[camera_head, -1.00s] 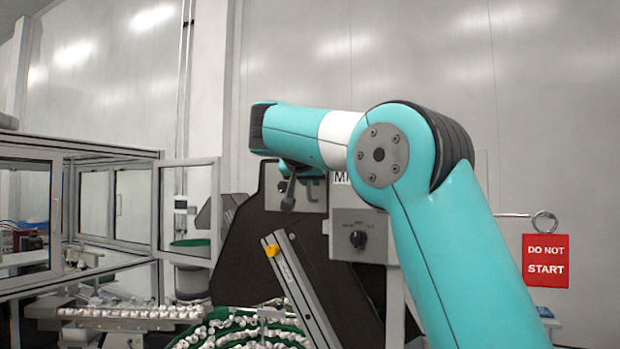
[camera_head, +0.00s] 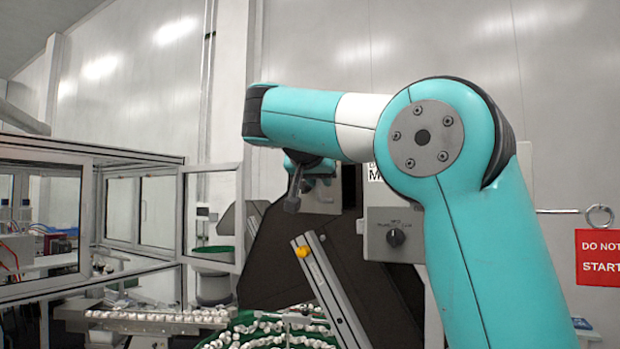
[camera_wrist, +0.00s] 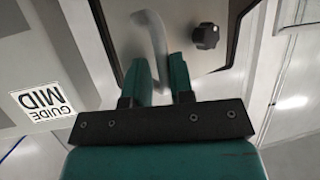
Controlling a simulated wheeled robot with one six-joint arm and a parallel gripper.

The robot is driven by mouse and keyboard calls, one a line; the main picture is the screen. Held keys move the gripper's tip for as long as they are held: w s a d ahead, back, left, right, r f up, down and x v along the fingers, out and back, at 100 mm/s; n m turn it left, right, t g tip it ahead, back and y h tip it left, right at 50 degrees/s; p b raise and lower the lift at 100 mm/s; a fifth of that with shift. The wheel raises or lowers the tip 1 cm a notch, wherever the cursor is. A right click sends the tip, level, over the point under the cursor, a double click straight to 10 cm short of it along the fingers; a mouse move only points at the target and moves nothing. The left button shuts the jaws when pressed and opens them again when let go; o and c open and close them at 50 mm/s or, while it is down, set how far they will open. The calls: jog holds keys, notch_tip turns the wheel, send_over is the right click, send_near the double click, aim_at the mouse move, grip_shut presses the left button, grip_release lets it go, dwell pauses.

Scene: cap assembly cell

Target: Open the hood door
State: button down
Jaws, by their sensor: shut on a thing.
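My gripper (camera_wrist: 159,64) has its two teal fingers closed around a curved grey handle (camera_wrist: 150,27) in the wrist view. The fingers' grip on the handle is not clear in the head view.
A red sign (camera_head: 603,258) hangs right.

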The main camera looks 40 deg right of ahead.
jog(key=shift+w+a+r+p, duration=0.3)
jog(key=shift+w+a, duration=0.1)
jog(key=shift+a, duration=0.3)
jog(key=shift+w+a+r+p, duration=0.15)
jog(key=shift+w+a+p, duration=0.2)
jog(key=shift+a, duration=0.4)
jog(key=shift+w+a+r+p, duration=0.25)
jog(key=shift+w+a, duration=0.15)
jog(key=shift+a, duration=0.3)
jog(key=c, duration=1.4)
grip_release()
jog(key=shift+o, duration=1)
jog(key=shift+w, duration=0.2)
jog(key=shift+d, duration=0.1)
jog(key=shift+s, duration=0.1)
jog(key=f+p+v, duration=0.1)
jog(key=p+v, duration=0.1)
jog(key=v, duration=0.5)
jog(key=shift+a, duration=0.3)
